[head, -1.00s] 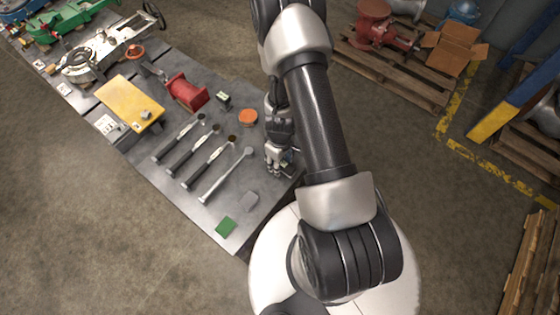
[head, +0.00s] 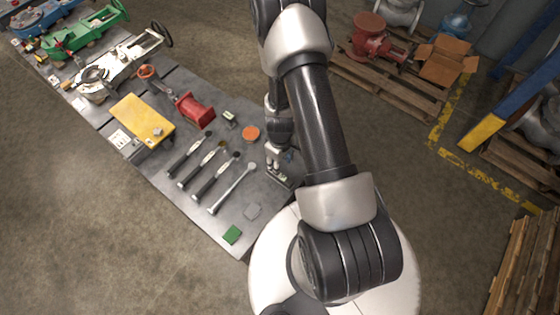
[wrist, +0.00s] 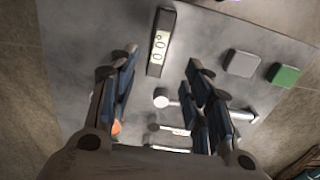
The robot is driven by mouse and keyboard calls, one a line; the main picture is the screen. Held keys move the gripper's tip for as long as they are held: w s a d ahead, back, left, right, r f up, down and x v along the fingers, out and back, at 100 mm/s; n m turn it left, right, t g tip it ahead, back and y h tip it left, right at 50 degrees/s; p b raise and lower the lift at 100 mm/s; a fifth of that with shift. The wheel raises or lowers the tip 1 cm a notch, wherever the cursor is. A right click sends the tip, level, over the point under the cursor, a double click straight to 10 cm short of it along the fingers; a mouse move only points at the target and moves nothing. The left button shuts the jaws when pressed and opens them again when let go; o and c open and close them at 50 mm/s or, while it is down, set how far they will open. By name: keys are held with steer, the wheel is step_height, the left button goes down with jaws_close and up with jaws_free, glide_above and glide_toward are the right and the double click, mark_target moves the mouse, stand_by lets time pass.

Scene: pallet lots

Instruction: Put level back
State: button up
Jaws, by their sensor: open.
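The level (wrist: 160,45) is a dark bar with a pale display reading 0.0°. It lies on the grey bench top near the bench's edge, and it also shows in the head view (head: 281,178) just below the fingers. My gripper (wrist: 162,62) is open, with its fingertips apart to the left and right of the level's near end in the wrist view. The level's far part extends beyond the fingertips and no finger visibly touches it. In the head view my gripper (head: 277,163) hangs over the bench's right edge area, partly hidden by my arm.
Several long-handled tools (head: 232,188) lie in a row left of the gripper. An orange disc (head: 250,134), a grey pad (head: 252,211) and a green pad (head: 232,234) lie nearby. A red part (head: 195,108) and a yellow plate (head: 142,119) stand further back.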

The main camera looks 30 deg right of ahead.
steer(key=w+a+r+m+t, duration=0.1)
steer(key=w+a+r, duration=0.15)
steer(key=r, duration=1.15)
steer(key=w+a+r+m+t, duration=0.1)
steer(key=a+r, duration=0.3)
steer(key=r, duration=1)
steer(key=s+a+r+m+t, duration=0.2)
steer(key=s+a+r, duration=0.2)
steer(key=s+r, duration=1.3)
steer(key=shift+t, duration=0.3)
steer(key=shift+a, duration=0.1)
step_height(320, 180, down, 8)
steer(key=b, duration=0.8)
steer(key=shift+f, duration=0.2)
